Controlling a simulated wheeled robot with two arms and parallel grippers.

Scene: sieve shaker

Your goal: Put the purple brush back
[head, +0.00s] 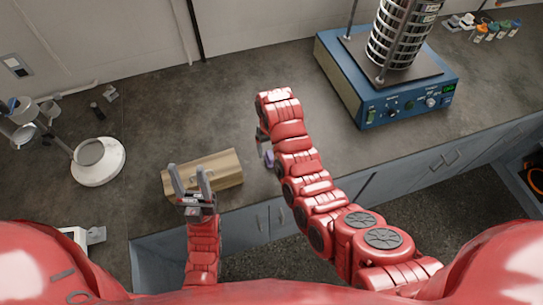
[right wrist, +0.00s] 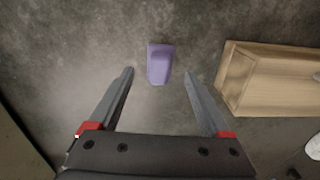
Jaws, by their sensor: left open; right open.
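The purple brush (right wrist: 160,63) lies on the dark worktop in the right wrist view, ahead of my right gripper (right wrist: 160,74) and roughly centred between its two fingers. The gripper is open and empty. In the head view only a small purple patch of the brush (head: 269,159) shows beside my right arm, which largely hides my right gripper (head: 264,146). My left gripper (head: 188,172) is open, with its fingers pointing up the picture, at the left end of a wooden box (head: 222,165). The box also shows right of the brush in the right wrist view (right wrist: 270,85).
A blue sieve shaker (head: 385,98) with a stack of metal sieves (head: 402,35) stands at the back right. A white round-based stand (head: 98,170) is at the left. Small coloured items (head: 491,30) lie far right. The worktop behind the box is clear.

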